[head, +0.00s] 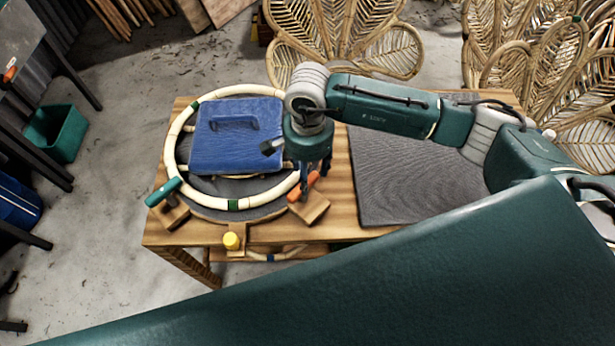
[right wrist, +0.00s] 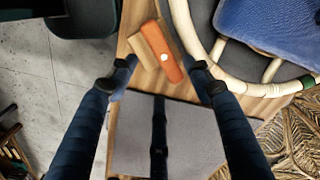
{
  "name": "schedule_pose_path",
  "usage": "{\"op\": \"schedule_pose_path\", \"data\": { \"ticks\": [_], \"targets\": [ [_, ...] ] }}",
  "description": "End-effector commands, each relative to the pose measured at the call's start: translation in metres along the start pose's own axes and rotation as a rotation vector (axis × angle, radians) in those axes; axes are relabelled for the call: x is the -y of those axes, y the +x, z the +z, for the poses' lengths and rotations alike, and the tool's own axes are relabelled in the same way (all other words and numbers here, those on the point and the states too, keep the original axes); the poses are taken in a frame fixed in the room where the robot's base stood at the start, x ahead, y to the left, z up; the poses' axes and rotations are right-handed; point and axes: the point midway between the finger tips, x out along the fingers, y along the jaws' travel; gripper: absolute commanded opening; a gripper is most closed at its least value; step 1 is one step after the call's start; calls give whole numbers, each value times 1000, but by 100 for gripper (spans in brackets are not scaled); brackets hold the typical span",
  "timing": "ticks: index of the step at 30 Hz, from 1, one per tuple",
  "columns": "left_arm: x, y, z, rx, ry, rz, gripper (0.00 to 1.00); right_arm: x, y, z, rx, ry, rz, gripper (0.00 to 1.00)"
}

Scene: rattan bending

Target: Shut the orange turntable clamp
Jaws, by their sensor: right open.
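The orange clamp (head: 303,187) sits on a wooden block (head: 313,209) at the right front edge of the round turntable (head: 250,211). In the right wrist view the orange clamp (right wrist: 161,51) lies between and beyond my two fingertips. My right gripper (head: 318,172) points down just over the clamp and partly hides it; in the right wrist view the gripper (right wrist: 157,72) is open with nothing held. A pale rattan ring (head: 262,203) with green bands lies on the turntable beside the clamp. I cannot tell whether they touch. My left gripper is not in view.
A blue padded piece (head: 236,137) lies inside the ring. A green clamp (head: 163,192) is at the turntable's left and a yellow knob (head: 232,240) at its front. A grey mat (head: 405,180) covers the table's right. Rattan chairs (head: 345,45) stand behind.

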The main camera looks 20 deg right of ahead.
Motion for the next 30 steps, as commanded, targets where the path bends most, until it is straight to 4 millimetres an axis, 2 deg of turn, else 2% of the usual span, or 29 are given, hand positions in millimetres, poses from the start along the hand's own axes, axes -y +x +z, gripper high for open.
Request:
{"op": "schedule_pose_path", "data": {
  "ticks": [2,4,9,12,16,20,22,27,28,30],
  "targets": [
    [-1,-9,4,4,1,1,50,-1,13,1,3,2,5,50],
    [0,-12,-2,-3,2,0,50,-1,25,1,2,2,4,50],
    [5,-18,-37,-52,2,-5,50,0,46,1,2,1,1,50],
    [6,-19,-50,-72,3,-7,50,0,51,0,1,0,0,50],
    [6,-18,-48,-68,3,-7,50,0,54,0,1,0,-1,50],
    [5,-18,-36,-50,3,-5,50,1,54,0,1,0,-2,50],
    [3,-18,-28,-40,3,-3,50,1,54,0,2,0,-2,42],
    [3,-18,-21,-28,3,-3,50,1,53,1,2,0,-2,8],
    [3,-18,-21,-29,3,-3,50,1,53,1,2,0,-2,5],
    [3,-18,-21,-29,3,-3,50,1,53,1,2,0,-2,5]
  ]
}}
